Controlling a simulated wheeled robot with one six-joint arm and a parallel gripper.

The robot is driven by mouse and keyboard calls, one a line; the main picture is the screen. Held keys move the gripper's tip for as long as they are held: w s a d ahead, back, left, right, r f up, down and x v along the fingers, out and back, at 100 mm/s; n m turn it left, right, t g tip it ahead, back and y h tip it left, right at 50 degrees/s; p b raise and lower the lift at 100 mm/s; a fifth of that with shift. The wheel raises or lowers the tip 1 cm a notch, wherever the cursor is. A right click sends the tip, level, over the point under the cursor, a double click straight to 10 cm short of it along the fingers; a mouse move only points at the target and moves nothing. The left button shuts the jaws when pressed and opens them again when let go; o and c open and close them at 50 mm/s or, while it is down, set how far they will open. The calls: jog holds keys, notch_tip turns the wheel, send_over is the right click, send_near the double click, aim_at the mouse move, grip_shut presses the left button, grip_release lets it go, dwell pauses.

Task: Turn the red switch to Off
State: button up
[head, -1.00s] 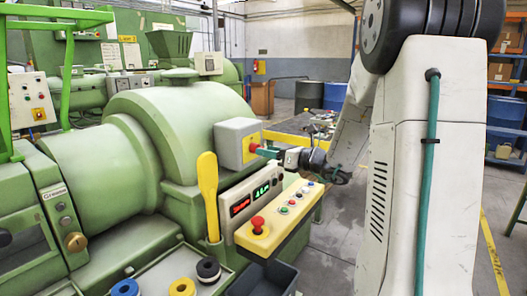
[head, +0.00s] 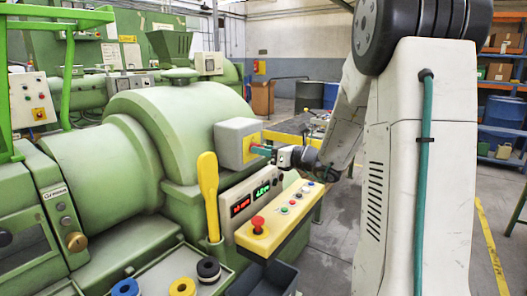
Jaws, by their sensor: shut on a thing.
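The red switch (head: 257,147) sits on the yellow plate (head: 248,149) on the side of a grey box (head: 232,136), which is fixed to the green machine. Only a small red part of the switch shows. My gripper (head: 265,151) reaches in from the right and is shut on the red switch, with its teal fingertips against it. The fingertips cover much of the switch, and it is too small to read which position it is turned to.
Below is a yellow control panel (head: 275,226) with a red mushroom button (head: 258,224) and several small buttons. A lit display (head: 252,196) sits behind it. A yellow lever (head: 208,195) stands to the left. A dark bin (head: 275,279) is under the panel.

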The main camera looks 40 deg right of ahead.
jog(key=n+h, duration=0.1)
jog(key=n, duration=1.5)
jog(key=shift+r+n, duration=0.1)
jog(key=shift+n, duration=0.6)
jog(key=o, duration=0.9)
jog(key=shift+o, duration=0.2)
jog(key=v, duration=0.7)
jog(key=shift+s, duration=0.4)
